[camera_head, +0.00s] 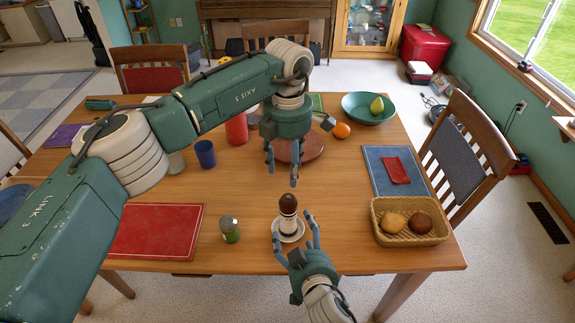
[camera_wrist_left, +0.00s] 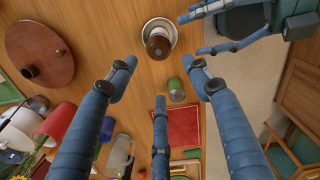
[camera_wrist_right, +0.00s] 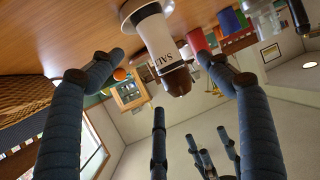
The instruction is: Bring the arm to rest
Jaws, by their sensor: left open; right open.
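My left gripper (camera_head: 281,174) hangs open and empty above the table's middle, fingers pointing down. Its open fingers also show in the left wrist view (camera_wrist_left: 160,68). My right gripper (camera_head: 295,236) is open low at the table's front edge, fingers on the near side of a brown-topped bottle with a pale label band (camera_head: 288,205). The bottle stands upright on a small white saucer (camera_head: 300,232). In the right wrist view the bottle (camera_wrist_right: 155,38) shows beyond and between the open fingers; I cannot tell whether they touch it.
A wicker basket (camera_head: 410,238) with two rolls stands right of the right gripper. Behind the left gripper are a round brown board (camera_head: 311,150), an orange (camera_head: 341,130) and a green bowl (camera_head: 354,111).

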